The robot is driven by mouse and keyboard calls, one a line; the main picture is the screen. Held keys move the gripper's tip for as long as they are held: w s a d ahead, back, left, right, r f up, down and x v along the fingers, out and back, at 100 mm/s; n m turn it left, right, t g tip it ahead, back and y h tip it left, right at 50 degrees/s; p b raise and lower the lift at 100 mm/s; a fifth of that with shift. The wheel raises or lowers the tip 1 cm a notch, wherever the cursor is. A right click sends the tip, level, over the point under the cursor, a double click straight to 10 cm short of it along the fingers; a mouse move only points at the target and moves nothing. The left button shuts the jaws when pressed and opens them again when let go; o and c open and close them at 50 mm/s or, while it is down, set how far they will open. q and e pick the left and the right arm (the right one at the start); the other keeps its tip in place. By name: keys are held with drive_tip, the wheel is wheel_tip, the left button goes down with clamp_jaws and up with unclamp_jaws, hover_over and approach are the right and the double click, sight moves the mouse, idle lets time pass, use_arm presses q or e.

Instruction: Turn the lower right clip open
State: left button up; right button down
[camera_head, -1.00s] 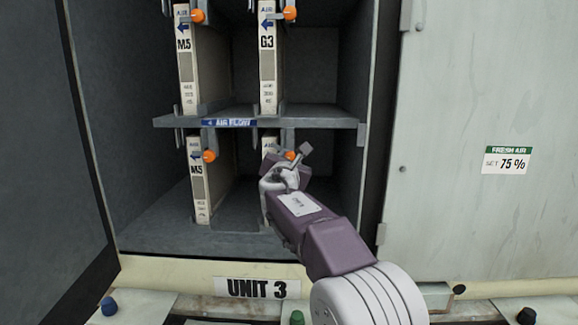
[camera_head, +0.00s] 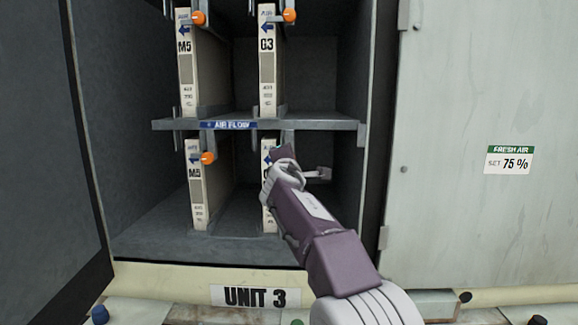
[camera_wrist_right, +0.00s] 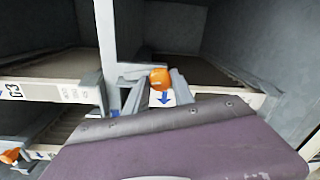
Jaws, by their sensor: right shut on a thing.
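The lower right filter (camera_head: 268,215) stands upright in the lower compartment, mostly behind my right gripper. Its orange clip is hidden in the head view by that gripper. In the right wrist view the orange clip (camera_wrist_right: 160,78) shows between the two grey fingers, beside a blue arrow on the filter's pale edge. My right gripper (camera_head: 285,160) is at the top of the lower right filter, just under the shelf, and it is shut on the clip. The right wrist view shows its fingers (camera_wrist_right: 158,88) on either side of the clip. My left gripper is not in view.
The lower left filter (camera_head: 196,190) has an orange clip (camera_head: 208,159) close by. The shelf (camera_head: 330,122) runs just above my gripper, with two upper filters on it. A pale panel (camera_head: 480,230) stands to the right. The compartment right of my gripper is open.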

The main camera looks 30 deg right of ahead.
drive_tip(key=shift+m, duration=0.9)
drive_tip(key=shift+b, duration=0.3)
drive_tip(key=c, duration=1.1)
unclamp_jaws()
drive_tip(key=b+v, duration=0.2)
drive_tip(key=v, duration=0.7)
drive_tip(key=shift+d, duration=0.1)
